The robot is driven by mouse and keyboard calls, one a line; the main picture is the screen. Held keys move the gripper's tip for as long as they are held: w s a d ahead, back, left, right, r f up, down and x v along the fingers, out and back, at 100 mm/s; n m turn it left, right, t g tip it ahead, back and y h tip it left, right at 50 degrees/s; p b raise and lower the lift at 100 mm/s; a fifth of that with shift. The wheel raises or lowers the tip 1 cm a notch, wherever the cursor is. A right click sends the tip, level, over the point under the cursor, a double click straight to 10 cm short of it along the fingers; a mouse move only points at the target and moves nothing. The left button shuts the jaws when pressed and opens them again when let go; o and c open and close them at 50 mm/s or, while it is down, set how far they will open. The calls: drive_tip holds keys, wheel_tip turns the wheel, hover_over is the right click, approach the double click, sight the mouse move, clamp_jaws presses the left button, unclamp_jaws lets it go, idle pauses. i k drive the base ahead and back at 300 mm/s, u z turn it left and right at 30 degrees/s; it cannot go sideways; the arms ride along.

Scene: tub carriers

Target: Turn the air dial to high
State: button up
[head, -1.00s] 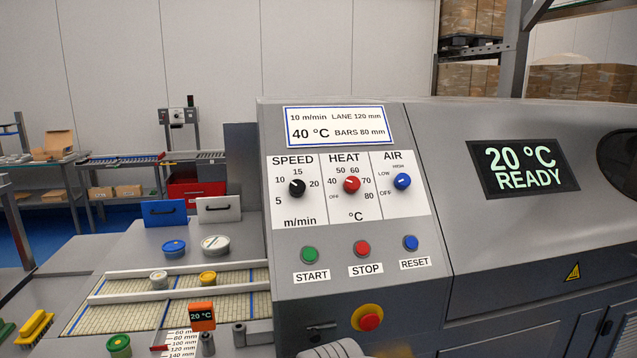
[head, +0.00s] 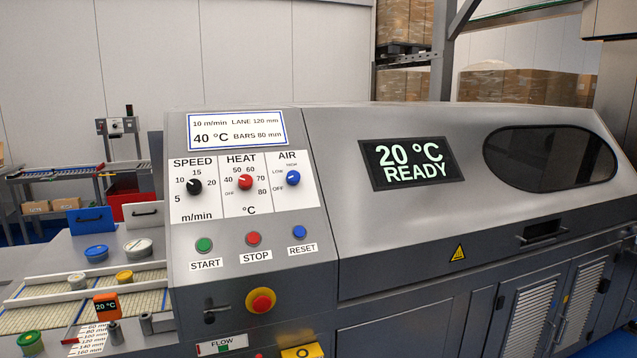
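The air dial (head: 293,178) is a blue round knob with a small white mark, at the right of the white dial strip (head: 305,200) on the grey machine's sloped panel. LOW and OFF are printed to its left and HIGH above it. The mark lies nearly level; it is too small to tell which setting it points to. The red heat dial (head: 245,182) and black speed dial (head: 194,187) sit to its left. My gripper is not in view.
Below the dials are a green start button (head: 204,245), red stop button (head: 254,239) and blue reset button (head: 299,232). A red emergency knob (head: 261,301) on a yellow base protrudes lower down. A display (head: 412,163) reads 20 °C READY. The space before the dials looks clear.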

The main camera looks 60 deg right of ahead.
sight(293, 177)
drive_tip(key=k, duration=0.35)
drive_tip(key=z, duration=0.75)
